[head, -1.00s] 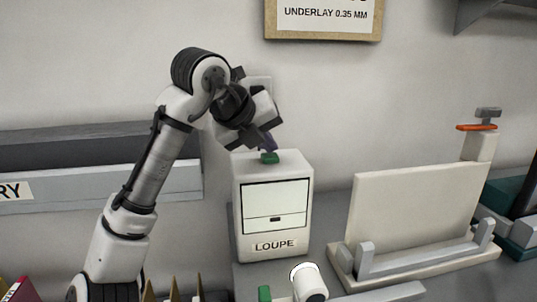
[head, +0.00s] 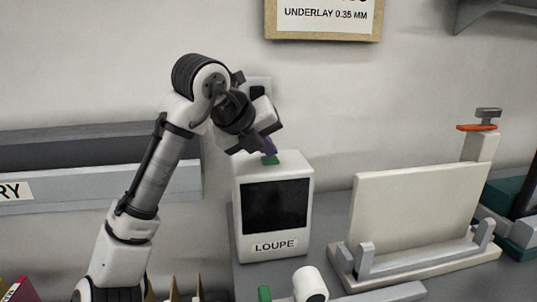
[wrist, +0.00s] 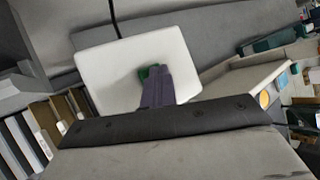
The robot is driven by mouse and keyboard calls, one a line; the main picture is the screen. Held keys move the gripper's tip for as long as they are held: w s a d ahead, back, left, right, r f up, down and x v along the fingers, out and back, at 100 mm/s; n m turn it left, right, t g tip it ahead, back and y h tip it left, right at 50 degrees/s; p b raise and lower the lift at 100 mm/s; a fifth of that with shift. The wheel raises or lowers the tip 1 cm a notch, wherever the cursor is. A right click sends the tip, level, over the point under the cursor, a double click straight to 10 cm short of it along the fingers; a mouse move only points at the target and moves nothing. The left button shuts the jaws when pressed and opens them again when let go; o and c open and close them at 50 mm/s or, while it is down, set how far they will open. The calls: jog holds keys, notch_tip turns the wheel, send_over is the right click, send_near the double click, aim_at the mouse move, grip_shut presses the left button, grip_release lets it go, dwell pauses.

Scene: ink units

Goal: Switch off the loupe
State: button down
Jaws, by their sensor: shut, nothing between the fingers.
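The loupe (head: 301,213) is a white box with a "LOUPE" label on its front, standing on the grey bench. Its screen (head: 275,207) is dark. A green button (head: 270,160) sits on its top. My gripper (head: 268,148) is shut and empty, pointing down with its purple fingertips at the green button. In the wrist view the shut fingers (wrist: 157,88) cover part of the green button (wrist: 146,72) on the white top (wrist: 105,70). I cannot tell whether they touch it.
A cream panel (head: 420,208) stands in a holder to the right. A white cylinder (head: 309,284) and a green piece (head: 264,292) are in front of the loupe. A sign (head: 325,36) hangs above, and a grey shelf (head: 60,194) is at left.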

aim_at(267, 160)
jog(key=shift+r+p, duration=0.4)
jog(key=shift+p, duration=0.1)
jog(key=shift+r, duration=0.1)
notch_tip(267, 160, up, 6)
jog(key=p, duration=0.6)
